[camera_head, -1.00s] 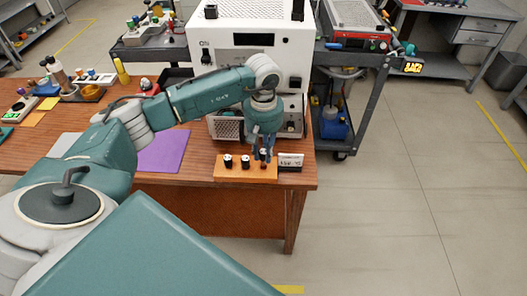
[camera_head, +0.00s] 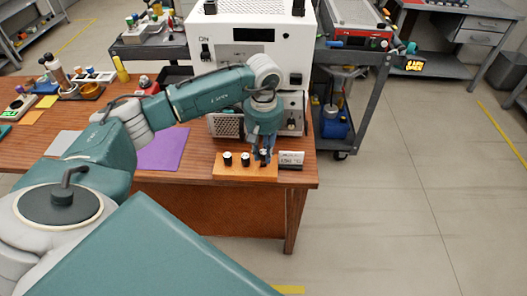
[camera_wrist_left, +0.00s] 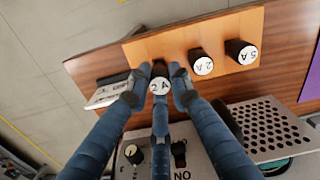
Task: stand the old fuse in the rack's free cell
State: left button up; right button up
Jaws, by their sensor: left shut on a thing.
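The orange-brown rack (camera_head: 240,173) lies at the table's front right corner; it also shows in the left wrist view (camera_wrist_left: 166,47). Two black fuses with white tops stand in it, one marked 2A (camera_wrist_left: 203,65) and one marked 5A (camera_wrist_left: 246,54). My left gripper (camera_head: 264,160) is over the rack's right end. Its fingers (camera_wrist_left: 157,93) are shut on the old fuse (camera_wrist_left: 159,86), whose white top reads 2A. The fuse looks upright, in line with the other two. Fingers hide its lower end, so I cannot tell how deep it sits. My right gripper is not in view.
A small label block (camera_head: 291,160) stands just right of the rack. The white machine (camera_head: 250,60) with a perforated panel (camera_wrist_left: 268,127) is close behind. A purple sheet (camera_head: 163,150) lies to the left. The table edge is just in front of the rack.

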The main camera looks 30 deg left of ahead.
aim_at(264, 152)
pick_arm(q)
jog(key=shift+f+b, duration=0.85)
jog(key=shift+f, duration=0.2)
jog(key=o, duration=1)
jog(key=shift+r, duration=0.15)
notch_tip(264, 152, up, 12)
jog(key=shift+f, duration=0.1)
